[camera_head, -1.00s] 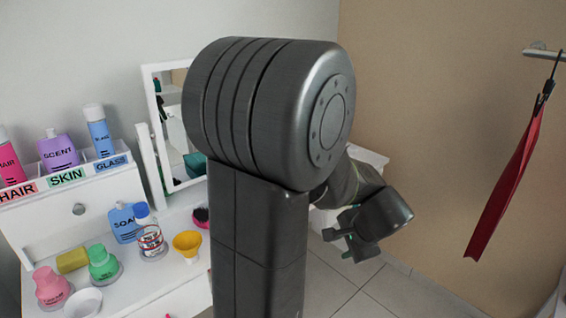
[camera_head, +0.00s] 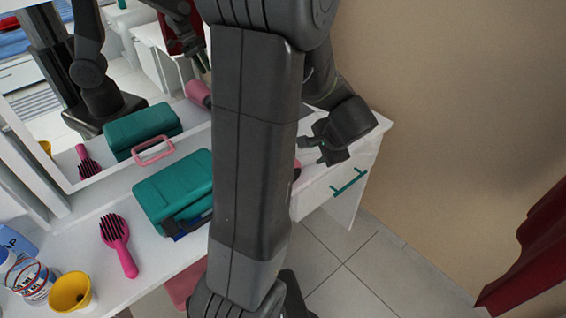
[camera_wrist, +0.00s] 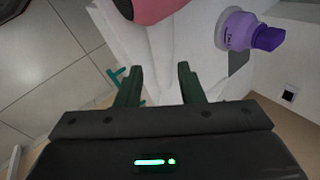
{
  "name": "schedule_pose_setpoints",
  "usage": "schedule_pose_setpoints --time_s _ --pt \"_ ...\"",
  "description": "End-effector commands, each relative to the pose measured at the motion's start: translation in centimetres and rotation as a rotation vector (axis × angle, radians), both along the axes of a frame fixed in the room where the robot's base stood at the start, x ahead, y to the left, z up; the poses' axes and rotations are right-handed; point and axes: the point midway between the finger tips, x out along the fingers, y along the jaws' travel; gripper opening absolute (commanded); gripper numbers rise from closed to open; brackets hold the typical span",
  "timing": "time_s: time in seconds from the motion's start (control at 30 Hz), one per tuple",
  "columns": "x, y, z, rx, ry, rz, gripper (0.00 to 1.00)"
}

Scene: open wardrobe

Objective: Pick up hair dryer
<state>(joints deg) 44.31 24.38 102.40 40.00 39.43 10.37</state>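The hair dryer appears to be the pink rounded body (camera_wrist: 152,8) at the top edge of the wrist view, mostly cut off. In the head view only a sliver of pink (camera_head: 297,171) shows beside my arm, which hides the rest. My gripper (camera_wrist: 160,84) is open, its two dark fingers apart with only the white tabletop visible between them. The pink body lies beyond the fingertips and is not between them. In the head view my gripper (camera_head: 311,150) is over the right end of the white dressing table (camera_head: 335,172).
A purple bottle (camera_wrist: 240,32) stands right of the pink body. A teal box (camera_head: 172,190), pink hairbrush (camera_head: 118,243) and yellow cup (camera_head: 72,292) are on the table left of my arm. A mirror (camera_head: 60,150) stands behind. Red cloth (camera_head: 530,260) hangs at right.

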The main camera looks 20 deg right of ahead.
Motion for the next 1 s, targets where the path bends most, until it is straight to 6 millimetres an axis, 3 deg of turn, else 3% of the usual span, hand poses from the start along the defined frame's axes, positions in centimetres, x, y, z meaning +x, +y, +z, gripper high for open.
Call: schedule_pose_setpoints --time_s 0.7,1.0 --pt "4.0 0.2 -6.2 0.001 0.000 0.000 0.35" --pt "4.3 0.2 -6.5 -0.001 -0.001 -0.001 0.35"
